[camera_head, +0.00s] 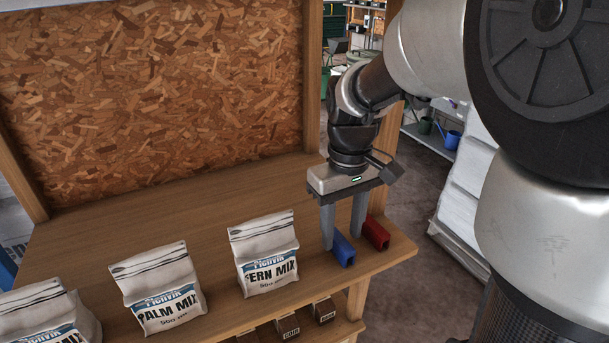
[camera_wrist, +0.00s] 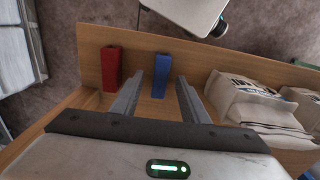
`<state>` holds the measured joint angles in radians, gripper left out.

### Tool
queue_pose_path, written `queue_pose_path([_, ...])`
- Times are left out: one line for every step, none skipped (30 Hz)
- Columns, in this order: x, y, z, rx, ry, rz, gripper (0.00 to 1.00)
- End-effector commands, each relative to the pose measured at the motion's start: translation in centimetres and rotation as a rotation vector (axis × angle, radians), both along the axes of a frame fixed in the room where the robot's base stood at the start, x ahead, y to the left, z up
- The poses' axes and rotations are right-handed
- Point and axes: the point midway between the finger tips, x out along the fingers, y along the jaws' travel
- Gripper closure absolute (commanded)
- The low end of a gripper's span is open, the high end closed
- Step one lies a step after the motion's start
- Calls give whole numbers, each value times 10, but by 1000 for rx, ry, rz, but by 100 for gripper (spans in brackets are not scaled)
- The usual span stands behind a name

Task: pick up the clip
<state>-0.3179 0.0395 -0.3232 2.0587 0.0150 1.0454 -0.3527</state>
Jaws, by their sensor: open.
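Two small elongated blocks that look like clips lie near the right end of the wooden bench: a blue clip (camera_head: 344,251) and a red clip (camera_head: 376,233). My gripper (camera_head: 341,240) points down over them, open and empty. In the wrist view the blue clip (camera_wrist: 161,75) shows in the gap between the two fingers of my gripper (camera_wrist: 158,78). The red clip (camera_wrist: 111,68) is outside the left finger in that view. I cannot tell whether the fingertips are level with the blue clip or a little above it.
A FERN MIX bag (camera_head: 265,255) stands left of the blue clip, with a PALM MIX bag (camera_head: 158,290) and another bag (camera_head: 45,315) farther left. Small dark boxes (camera_head: 288,328) sit on a lower ledge. A chipboard panel (camera_head: 150,90) rises behind the bench. The bench's right edge is close.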

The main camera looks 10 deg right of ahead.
Motion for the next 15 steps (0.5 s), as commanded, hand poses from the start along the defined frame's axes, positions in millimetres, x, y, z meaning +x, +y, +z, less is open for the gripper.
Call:
queue_pose_path([-1, 2, -8, -1, 5, 1, 59])
queue_pose_path([-1, 2, -13, -1, 5, 1, 59])
queue_pose_path([0, 1, -19, -1, 4, 0, 59])
queue_pose_path([-1, 1, -22, 0, 4, 0, 59])
queue_pose_path([-1, 1, -25, -1, 4, -1, 59])
queue_pose_path([0, 1, -27, -1, 2, -1, 59])
queue_pose_path([0, 1, -29, 0, 1, -1, 59])
queue_pose_path([0, 1, -29, 0, 1, -1, 59])
queue_pose_path([0, 1, -30, 0, 1, -1, 59])
queue_pose_path([0, 1, -30, 0, 0, -1, 59])
queue_pose_path([0, 1, -30, 0, 0, -1, 59])
queue_pose_path([0, 1, -30, 0, 0, -1, 59])
queue_pose_path([0, 1, -30, 0, 0, -1, 59])
queue_pose_path([0, 1, -30, 0, 0, -1, 59])
queue_pose_path([0, 1, -30, 0, 0, -1, 64])
